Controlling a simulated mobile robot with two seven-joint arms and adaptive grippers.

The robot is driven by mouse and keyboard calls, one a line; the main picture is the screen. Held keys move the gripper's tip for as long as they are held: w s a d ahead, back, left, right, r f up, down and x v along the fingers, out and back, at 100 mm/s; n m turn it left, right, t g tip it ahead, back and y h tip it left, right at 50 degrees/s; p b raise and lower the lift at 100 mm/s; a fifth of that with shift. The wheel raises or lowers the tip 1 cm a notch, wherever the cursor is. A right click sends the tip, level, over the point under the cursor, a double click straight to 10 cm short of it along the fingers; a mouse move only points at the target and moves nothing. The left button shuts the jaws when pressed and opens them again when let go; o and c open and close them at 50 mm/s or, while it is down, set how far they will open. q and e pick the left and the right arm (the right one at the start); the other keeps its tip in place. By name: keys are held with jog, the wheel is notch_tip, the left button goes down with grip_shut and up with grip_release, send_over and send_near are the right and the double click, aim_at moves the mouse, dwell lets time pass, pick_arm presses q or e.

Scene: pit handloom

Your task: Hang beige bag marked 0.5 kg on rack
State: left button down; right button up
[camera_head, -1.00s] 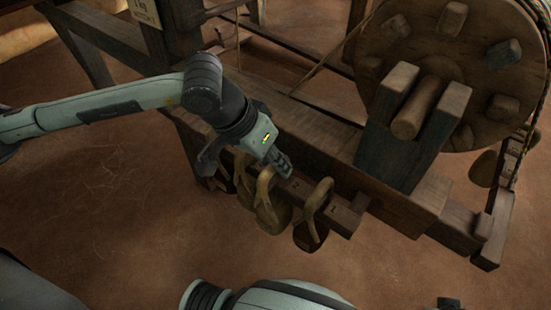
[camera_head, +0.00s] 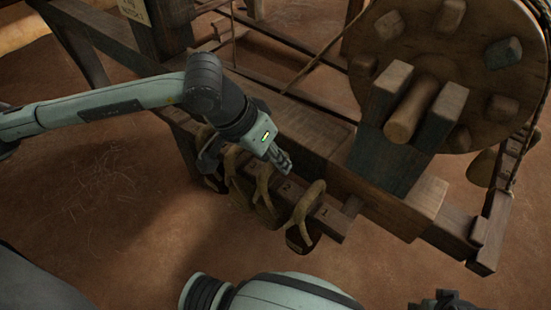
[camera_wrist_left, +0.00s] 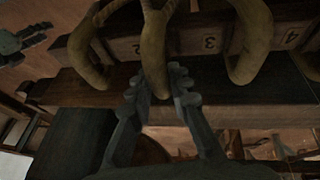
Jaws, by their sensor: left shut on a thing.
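Several beige-brown bags with thick loops hang along a wooden rail (camera_head: 328,216) with numbered places. My left gripper (camera_wrist_left: 158,88) is shut on the loop of the middle bag (camera_wrist_left: 154,45), between the numbers 2 and 3. In the head view the gripper is above the rail, and this middle bag (camera_head: 266,210) hangs just below it. Another bag (camera_head: 302,238) hangs to its right, near number 1, and one (camera_head: 237,192) to its left, partly hidden. I cannot read any weight marking on the bags. A dark part at the lower right edge may be my right gripper (camera_head: 443,301); its fingers are unclear.
A large wooden wheel (camera_head: 470,75) with pegs and an upright block (camera_head: 385,150) stand right behind the rail. Loom beams and a taut cord fill the back. A paper label (camera_head: 133,10) is on a post.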

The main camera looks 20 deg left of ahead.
pick_arm(q)
jog(key=shift+f+b, duration=0.55)
jog(key=shift+b, duration=0.1)
pick_arm(e)
jog(key=shift+d+v, duration=0.2)
jog(key=shift+v, duration=0.75)
jog(key=shift+d+v, duration=0.15)
jog(key=shift+v, duration=0.8)
pick_arm(q)
jog(key=shift+f+b, duration=0.25)
jog(key=shift+b, duration=0.5)
pick_arm(e)
jog(key=shift+f, duration=0.7)
pick_arm(q)
jog(key=c, duration=1.3)
grip_release()
jog(key=shift+c, duration=0.2)
jog(key=shift+f, duration=0.1)
jog(key=v, duration=1.2)
